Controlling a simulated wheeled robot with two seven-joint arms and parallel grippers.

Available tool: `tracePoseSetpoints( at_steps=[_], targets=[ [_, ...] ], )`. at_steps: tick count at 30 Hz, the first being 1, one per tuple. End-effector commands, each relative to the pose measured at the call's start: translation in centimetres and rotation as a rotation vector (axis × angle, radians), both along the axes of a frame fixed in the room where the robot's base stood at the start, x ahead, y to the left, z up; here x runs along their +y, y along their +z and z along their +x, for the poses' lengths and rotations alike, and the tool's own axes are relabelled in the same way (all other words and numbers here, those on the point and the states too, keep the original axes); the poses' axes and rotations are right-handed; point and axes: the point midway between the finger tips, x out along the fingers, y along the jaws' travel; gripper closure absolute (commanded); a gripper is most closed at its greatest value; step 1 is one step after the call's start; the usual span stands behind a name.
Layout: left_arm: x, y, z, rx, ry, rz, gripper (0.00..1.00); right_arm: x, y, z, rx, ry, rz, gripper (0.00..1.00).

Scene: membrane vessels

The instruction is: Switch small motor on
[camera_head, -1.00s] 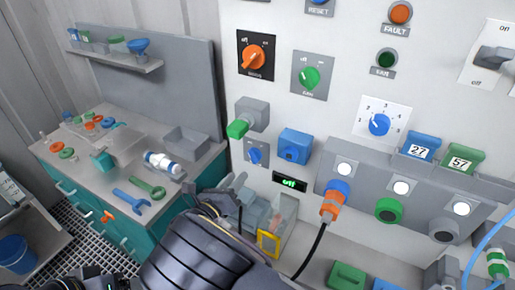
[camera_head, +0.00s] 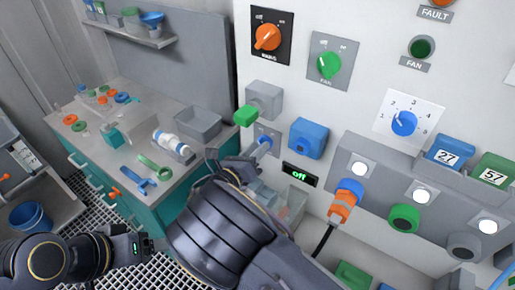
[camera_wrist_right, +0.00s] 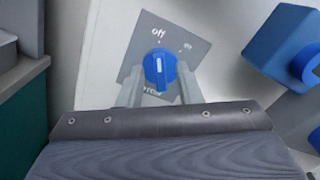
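The small motor switch is a blue knob (camera_head: 264,142) on a grey plate low on the left of the white panel. In the right wrist view the knob (camera_wrist_right: 159,68) has its white mark pointing up toward "off", with "on" to its right. My right gripper (camera_head: 243,158) reaches the panel at the knob. In the wrist view its two fingers (camera_wrist_right: 161,92) stand apart, one on each side of the knob's lower part; I cannot tell whether they touch it. A small display (camera_head: 299,174) reads "off" in green. My left arm is at the lower left; its gripper's fingers are unclear.
A green-handled grey box (camera_head: 264,98) sits just above the switch. A blue box (camera_head: 308,138) is close on its right. An orange and blue plug (camera_head: 345,201) with a black cable is further right. A workbench (camera_head: 185,180) with tools stands left.

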Motion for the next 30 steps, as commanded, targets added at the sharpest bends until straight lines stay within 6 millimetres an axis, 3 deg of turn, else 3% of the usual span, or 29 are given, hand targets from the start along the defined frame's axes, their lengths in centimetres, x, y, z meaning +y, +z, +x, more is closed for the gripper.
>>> tracePoseSetpoints(
  at_steps=[1, 7, 20, 30],
  targets=[
    [0.0, 0.0, 0.0, 0.0, 0.0, 0.0, 0.3, 0.0, 0.0, 0.0, 0.0, 0.0, 0.0, 0.76],
    [0.0, 0.0, 0.0, 0.0, 0.0, 0.0, 0.3, 0.0, 0.0, 0.0, 0.0, 0.0, 0.0, 1.0],
    [0.0, -0.9, 0.0, 0.0, 0.0, 0.0, 0.3, 0.0, -0.2, 0.0, -0.033, 0.0, 0.05, 1.0],
    [0.0, -3.9, 0.0, 0.0, 0.0, 0.0, 0.3, -0.1, -0.5, -0.1, -0.171, 0.0, 0.261, 1.0]
  ],
)
